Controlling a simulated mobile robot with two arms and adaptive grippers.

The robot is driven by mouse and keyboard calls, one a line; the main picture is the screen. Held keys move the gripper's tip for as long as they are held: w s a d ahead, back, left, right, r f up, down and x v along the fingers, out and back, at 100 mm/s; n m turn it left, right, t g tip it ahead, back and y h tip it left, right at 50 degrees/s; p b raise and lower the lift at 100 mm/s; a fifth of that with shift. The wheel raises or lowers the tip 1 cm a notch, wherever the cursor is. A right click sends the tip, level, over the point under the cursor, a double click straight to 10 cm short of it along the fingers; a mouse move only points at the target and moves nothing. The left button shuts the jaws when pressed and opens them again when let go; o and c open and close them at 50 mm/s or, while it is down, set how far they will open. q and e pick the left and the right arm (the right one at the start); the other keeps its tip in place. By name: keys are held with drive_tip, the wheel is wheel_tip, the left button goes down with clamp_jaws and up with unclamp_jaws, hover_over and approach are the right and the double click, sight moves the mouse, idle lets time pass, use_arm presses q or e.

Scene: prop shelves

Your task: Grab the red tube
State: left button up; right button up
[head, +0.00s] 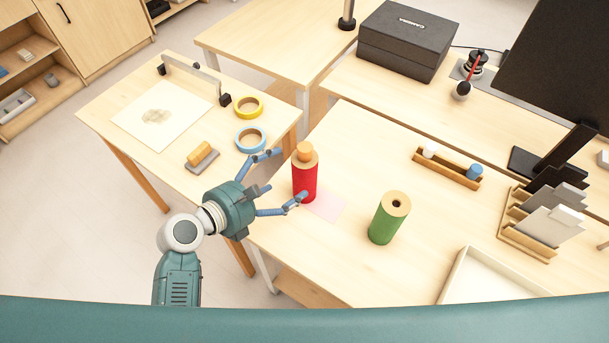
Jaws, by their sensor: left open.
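The red tube (304,184) stands upright on the near table in the head view, with an orange knob on its wooden top. It stands at the edge of a pink square (325,205) on the tabletop. My left gripper (289,176) comes in from the left. Its two fingers are spread apart, one at the tube's upper left and one in front of its lower part. It is open, and I cannot tell whether a finger touches the tube. My right gripper is not in view.
A green tube (389,219) stands to the right of the red one. A white tray (490,278) lies at the near right. A wooden holder (446,170) is farther back. Yellow tape (248,107) and blue tape (251,138) lie on the left table.

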use_arm(q)
drive_tip(key=p+x, duration=0.1)
drive_tip(key=x, duration=0.7)
drive_tip(key=shift+f, duration=0.25)
drive_tip(key=shift+r, duration=0.1)
drive_tip(key=c, duration=1.5)
